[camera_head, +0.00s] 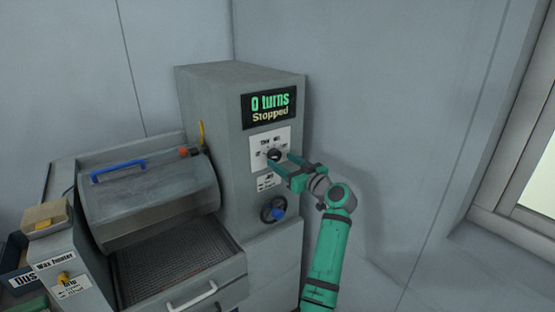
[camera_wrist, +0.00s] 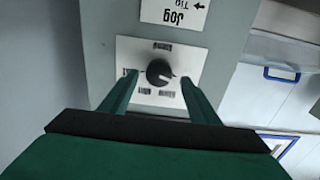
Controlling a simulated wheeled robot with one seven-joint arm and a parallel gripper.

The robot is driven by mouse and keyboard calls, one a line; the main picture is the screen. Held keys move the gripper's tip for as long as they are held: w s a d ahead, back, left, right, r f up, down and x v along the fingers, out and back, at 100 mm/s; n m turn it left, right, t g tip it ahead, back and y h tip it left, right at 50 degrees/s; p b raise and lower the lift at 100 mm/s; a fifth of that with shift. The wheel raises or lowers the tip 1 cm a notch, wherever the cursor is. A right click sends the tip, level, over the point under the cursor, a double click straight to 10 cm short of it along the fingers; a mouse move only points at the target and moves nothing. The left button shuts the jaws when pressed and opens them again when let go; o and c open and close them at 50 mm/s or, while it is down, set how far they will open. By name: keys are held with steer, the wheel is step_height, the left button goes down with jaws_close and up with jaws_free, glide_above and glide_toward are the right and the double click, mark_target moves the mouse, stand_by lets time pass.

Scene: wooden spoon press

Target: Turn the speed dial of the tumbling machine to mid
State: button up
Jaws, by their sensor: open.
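The tumbling machine (camera_head: 219,120) is a tall grey cabinet whose screen (camera_head: 269,107) reads "0 turns" and "Stopped". The speed dial (camera_head: 273,154) is a round dark knob on a white label plate (camera_head: 284,135). In the wrist view, which shows the labels upside down, the dial (camera_wrist: 159,71) has a light pointer mark toward the picture's lower right. The small labels around it are too blurred to read. My gripper (camera_head: 278,161) is open in front of the plate. In the wrist view its fingers (camera_wrist: 160,80) lie on either side of the dial, with visible gaps.
A "Jog" label (camera_wrist: 174,15) and a blue knob (camera_head: 274,209) are below the dial. A drum cover with a blue handle (camera_head: 118,170), a mesh tray (camera_head: 175,262) and a wax heater label (camera_head: 55,260) are to the left. Open floor lies right of the cabinet.

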mark_target(277, 157)
steer(key=x, duration=0.2)
steer(key=shift+w, duration=0.35)
steer(key=shift+w+a, duration=0.2)
steer(key=shift+a, duration=0.05)
steer(key=c, duration=1.1)
steer(key=shift+o, duration=0.2)
